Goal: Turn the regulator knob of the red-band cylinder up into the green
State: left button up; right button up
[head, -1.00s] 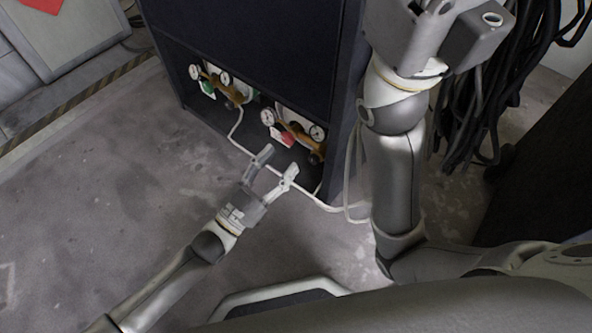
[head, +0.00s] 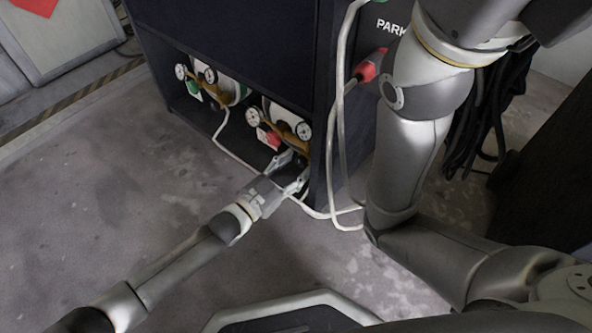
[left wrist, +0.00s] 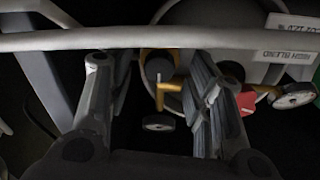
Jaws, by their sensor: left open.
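The red-band cylinder's regulator (head: 282,126) is brass with two white gauges and a red tag, low in the dark cabinet on the right. My left gripper (head: 292,170) is open at the cabinet's lower opening, just below this regulator, and partly hides it. In the left wrist view, a dark round part (left wrist: 158,64), which looks like the regulator knob, lies between the two open fingers (left wrist: 150,75). I cannot tell if either finger touches it. A brass stem (left wrist: 165,88), gauges and the red tag (left wrist: 246,102) show nearby. The gauge readings are too small to tell.
A green-tagged regulator (head: 208,88) stands left in the same cabinet (head: 235,40). A white hose (head: 322,215) loops by the cabinet's front; a pale tube (left wrist: 150,40) crosses the left wrist view near the fingertips. Floor left of my arm is clear.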

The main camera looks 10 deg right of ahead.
pick_arm(q)
jog(key=shift+w+d, duration=0.3)
jog(key=shift+d, duration=0.1)
grip_shut()
jog(key=shift+r, duration=0.1)
